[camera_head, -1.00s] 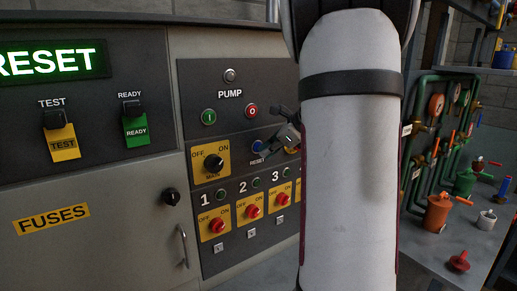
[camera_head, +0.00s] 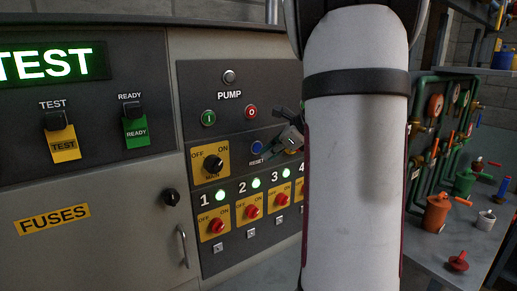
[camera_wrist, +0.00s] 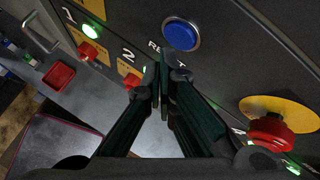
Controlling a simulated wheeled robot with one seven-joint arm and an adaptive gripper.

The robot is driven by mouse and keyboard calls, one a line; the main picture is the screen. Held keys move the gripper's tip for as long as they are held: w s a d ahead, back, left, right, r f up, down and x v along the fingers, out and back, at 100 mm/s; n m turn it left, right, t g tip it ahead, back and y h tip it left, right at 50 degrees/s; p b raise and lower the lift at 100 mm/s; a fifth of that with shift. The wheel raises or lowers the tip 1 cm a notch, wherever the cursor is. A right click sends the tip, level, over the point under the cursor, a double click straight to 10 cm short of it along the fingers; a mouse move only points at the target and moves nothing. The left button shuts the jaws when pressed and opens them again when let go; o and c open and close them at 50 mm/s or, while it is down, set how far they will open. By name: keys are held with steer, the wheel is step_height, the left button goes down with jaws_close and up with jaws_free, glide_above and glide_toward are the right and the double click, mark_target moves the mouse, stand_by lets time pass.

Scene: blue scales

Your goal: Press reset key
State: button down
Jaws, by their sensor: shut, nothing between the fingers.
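The reset key is a round blue button (camera_head: 257,148) above a RESET label on the dark pump panel (camera_head: 232,80). In the wrist view the blue button (camera_wrist: 181,34) shows whole, with a metal ring, and the label below it is partly covered by my fingers. My gripper (camera_wrist: 162,72) is shut and empty, its fingertips just below the button and apart from it in the picture. In the head view my gripper (camera_head: 268,156) is small beside the button at its lower right.
Green lamps (camera_head: 224,187) glow above red switches (camera_head: 216,225). A red knob on a yellow plate (camera_wrist: 271,132) stands out at right in the wrist view. The bench (camera_head: 480,225) at right holds pipes and several small parts. My arm hides the panel's right side.

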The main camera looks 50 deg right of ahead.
steer(key=shift+s+a+p, duration=0.2)
steer(key=shift+s, duration=0.6)
steer(key=shift+s+a+p, duration=0.2)
steer(key=shift+s, duration=0.65)
steer(key=shift+s+a+p, duration=0.2)
steer(key=shift+s, duration=0.6)
